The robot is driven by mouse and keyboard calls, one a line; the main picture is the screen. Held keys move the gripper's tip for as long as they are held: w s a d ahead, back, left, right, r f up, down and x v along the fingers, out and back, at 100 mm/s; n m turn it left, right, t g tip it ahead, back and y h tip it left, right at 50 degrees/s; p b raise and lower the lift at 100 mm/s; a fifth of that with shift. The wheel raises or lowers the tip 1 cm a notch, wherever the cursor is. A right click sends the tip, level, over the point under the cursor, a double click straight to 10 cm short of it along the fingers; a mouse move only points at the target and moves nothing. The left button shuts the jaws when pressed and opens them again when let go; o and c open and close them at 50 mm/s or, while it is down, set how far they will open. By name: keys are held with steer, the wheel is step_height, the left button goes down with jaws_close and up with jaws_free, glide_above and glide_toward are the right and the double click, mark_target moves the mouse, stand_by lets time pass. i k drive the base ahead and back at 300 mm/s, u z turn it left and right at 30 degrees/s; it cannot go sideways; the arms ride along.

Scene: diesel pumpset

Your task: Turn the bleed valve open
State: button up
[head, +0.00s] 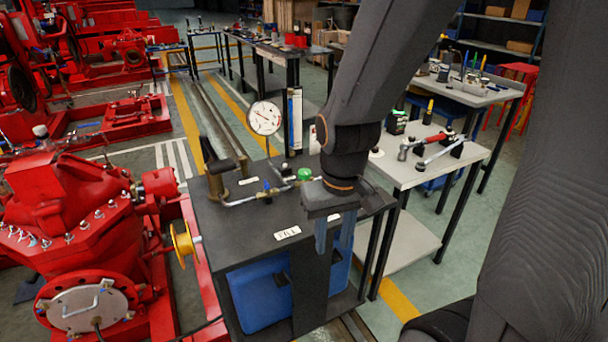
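A pipe fitting line (243,200) lies on the black bench. It carries a small blue valve handle (267,188) and a round green knob (304,174). I cannot tell which of these is the bleed valve. A white dial gauge (264,118) stands above the line on a thin stem. My gripper (334,236) points down at the bench's front right, to the right of and nearer than the green knob. Its two fingers are apart, with nothing seen between them. My arm hides part of the bench behind it.
The black bench (235,237) has white labels on top and a blue bin (258,295) below. A red pump (70,215) with a yellow wheel (183,243) stands close at left. A grey tool table (405,175) stands at right. The bench's front left top is clear.

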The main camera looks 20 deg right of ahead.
mark_target(304, 174)
steer(key=u, duration=0.3)
steer(key=k, duration=0.35)
steer(key=z, duration=1.1)
steer(key=i, duration=1.15)
steer(key=u, duration=0.75)
